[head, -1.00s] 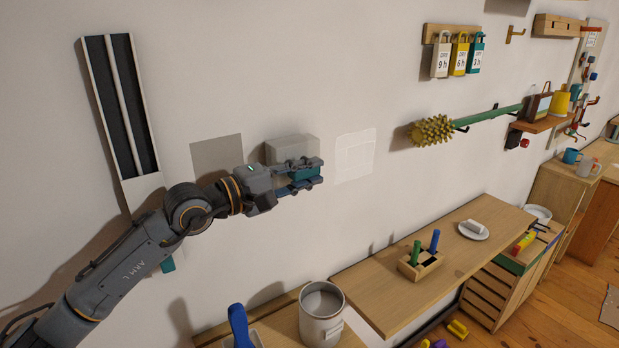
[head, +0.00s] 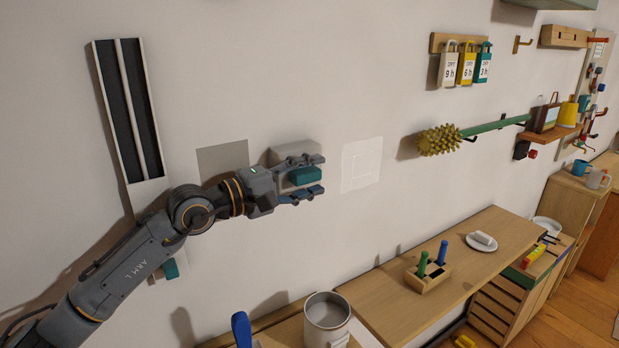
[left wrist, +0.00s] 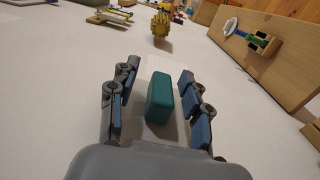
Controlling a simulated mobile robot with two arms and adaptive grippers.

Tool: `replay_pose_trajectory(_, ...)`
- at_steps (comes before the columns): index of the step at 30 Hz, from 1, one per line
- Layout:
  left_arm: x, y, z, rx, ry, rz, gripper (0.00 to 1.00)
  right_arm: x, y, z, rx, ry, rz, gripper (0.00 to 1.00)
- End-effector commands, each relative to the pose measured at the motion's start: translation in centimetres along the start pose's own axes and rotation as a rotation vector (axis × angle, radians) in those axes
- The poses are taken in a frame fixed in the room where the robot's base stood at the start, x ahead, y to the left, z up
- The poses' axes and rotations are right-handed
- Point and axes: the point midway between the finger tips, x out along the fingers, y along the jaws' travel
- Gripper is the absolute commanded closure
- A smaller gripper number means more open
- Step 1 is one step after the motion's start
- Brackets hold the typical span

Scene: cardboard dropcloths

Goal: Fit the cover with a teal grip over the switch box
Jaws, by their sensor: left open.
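The pale grey cover (head: 290,151) is against the wall, and its teal grip (head: 305,175) faces out. A switch box under it cannot be seen. My left gripper (head: 319,175) is open, with one finger above the teal grip and one below. In the left wrist view the teal grip (left wrist: 160,98) stands between the spread fingers (left wrist: 157,72), with gaps on both sides. The fingers hide part of the cover. My right gripper is not in view.
A grey square (head: 222,162) and a pale outlined square (head: 361,165) flank the cover on the wall. A long dark-channelled panel (head: 128,110) hangs at left. A metal can (head: 327,318) and wooden bench (head: 440,262) stand below. A spiky yellow roller (head: 438,140) hangs at right.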

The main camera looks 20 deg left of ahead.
Motion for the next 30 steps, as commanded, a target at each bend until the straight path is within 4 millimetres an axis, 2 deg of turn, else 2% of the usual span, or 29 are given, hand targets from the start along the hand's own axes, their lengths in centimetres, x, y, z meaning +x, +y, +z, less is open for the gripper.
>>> replay_pose_trajectory(5, -0.6, -0.1, -0.1, 0.001, 0.001, -0.002, 0.52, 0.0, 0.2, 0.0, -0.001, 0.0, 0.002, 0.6)
replay_pose_trajectory(18, -7.2, -0.2, 0.0, 0.001, 0.002, -0.007, 0.52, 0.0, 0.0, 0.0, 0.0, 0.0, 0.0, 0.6)
replay_pose_trajectory(30, -10.6, -0.2, 0.0, -0.004, 0.0, -0.002, 0.52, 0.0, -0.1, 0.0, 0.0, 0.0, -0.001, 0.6)
